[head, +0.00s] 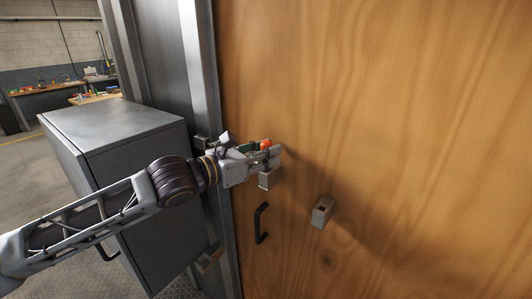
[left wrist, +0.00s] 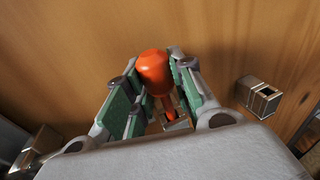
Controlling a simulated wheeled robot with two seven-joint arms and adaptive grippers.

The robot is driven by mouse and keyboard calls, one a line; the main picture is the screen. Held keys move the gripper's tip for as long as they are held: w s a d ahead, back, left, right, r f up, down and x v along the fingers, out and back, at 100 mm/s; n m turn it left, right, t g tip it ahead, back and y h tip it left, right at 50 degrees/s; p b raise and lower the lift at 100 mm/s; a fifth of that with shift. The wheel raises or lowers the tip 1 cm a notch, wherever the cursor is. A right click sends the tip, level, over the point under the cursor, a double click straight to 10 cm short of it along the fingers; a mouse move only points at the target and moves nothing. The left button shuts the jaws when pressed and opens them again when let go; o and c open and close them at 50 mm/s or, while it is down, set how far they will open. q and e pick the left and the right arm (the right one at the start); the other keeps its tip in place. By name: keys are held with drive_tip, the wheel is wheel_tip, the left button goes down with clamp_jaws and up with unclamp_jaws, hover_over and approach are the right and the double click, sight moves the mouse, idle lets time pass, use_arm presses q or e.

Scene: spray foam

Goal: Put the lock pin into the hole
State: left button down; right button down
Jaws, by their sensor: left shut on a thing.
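The lock pin has a rounded orange-red head (head: 266,144) and a thinner red shank, both clear in the left wrist view (left wrist: 155,70). My left gripper (head: 272,154) is shut on the pin, with its green-padded fingers on either side of it in the left wrist view (left wrist: 160,88). A small metal bracket (head: 267,180) on the wooden door sits just below the fingers. In the left wrist view the shank points down toward this bracket (left wrist: 178,125). I cannot tell whether the tip is inside its hole. My right gripper is not in view.
Another bracket with a dark opening (head: 322,212) sits on the door (head: 400,100) to the lower right, and shows in the left wrist view (left wrist: 260,97). A black handle (head: 261,223) is below the gripper. A grey cabinet (head: 115,125) stands left of the metal door frame (head: 200,70).

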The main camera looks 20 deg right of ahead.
use_arm(q)
drive_tip(key=shift+f, duration=0.45)
drive_tip(key=c, duration=1.1)
unclamp_jaws()
drive_tip(key=shift+s, duration=0.1)
drive_tip(key=shift+c, duration=0.2)
drive_tip(key=shift+a+f, duration=0.1)
drive_tip(key=shift+f, duration=0.05)
drive_tip(key=shift+a, duration=0.15)
drive_tip(key=v, duration=1.1)
drive_tip(key=shift+s+a+r, duration=0.15)
drive_tip(key=shift+s+r, duration=0.05)
drive_tip(key=shift+r, duration=0.1)
drive_tip(key=shift+f, duration=0.1)
